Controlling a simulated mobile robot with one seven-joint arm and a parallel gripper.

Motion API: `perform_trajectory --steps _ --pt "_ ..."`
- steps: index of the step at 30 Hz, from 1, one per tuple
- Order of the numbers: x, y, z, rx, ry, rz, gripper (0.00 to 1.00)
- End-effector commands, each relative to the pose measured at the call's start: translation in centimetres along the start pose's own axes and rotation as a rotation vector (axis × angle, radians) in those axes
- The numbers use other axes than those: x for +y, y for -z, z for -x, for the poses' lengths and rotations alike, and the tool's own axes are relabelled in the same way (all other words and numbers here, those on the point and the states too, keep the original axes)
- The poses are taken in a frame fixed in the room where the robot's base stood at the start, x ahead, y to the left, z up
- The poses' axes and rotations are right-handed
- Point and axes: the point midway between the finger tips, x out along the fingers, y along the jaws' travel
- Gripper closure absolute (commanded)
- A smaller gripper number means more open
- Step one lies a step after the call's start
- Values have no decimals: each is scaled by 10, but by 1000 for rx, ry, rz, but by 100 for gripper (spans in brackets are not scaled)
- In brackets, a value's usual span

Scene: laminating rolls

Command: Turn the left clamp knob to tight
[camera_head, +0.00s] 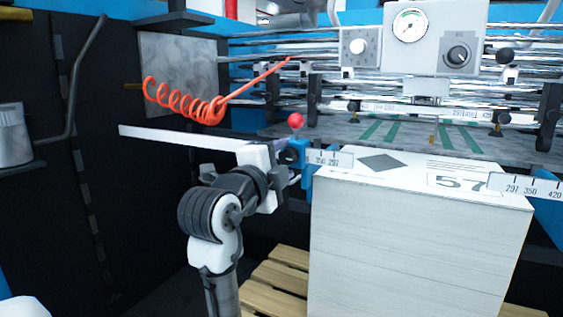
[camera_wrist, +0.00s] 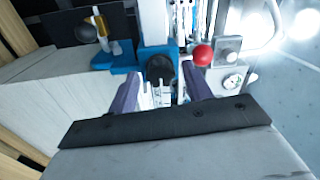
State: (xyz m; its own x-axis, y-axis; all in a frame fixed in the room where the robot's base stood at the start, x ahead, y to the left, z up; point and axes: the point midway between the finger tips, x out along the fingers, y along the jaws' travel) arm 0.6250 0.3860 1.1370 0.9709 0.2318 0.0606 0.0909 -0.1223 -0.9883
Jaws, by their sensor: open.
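The left clamp is a blue bracket (camera_wrist: 125,57) with a dark knob (camera_wrist: 160,68), close ahead of my gripper (camera_wrist: 160,88) in the wrist view. My gripper is open, with one finger on each side of the knob in that view. I cannot tell whether the fingers touch it. In the head view, the blue clamp (camera_head: 309,184) sits at the left upper corner of the paper stack. My gripper (camera_head: 287,168) is right beside it, and the knob is partly hidden by my wrist.
A red ball handle (camera_head: 296,120) stands just above the clamp. The paper stack (camera_head: 405,245) rests on a wooden pallet (camera_head: 275,282) to the right. A printed scale (camera_head: 332,159) lies close by. An orange coiled hose (camera_head: 190,104) hangs above my arm. A gauge panel (camera_head: 435,40) is at the back.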

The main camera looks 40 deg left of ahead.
Motion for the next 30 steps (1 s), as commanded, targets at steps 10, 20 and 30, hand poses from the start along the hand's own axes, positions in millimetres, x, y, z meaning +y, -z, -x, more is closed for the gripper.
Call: perform_trajectory --steps 10,20,30 --pt "1 -1 29 -4 2 0 50" --pt "1 -1 103 -4 3 -2 50" --pt "0 0 138 -1 0 -1 50"
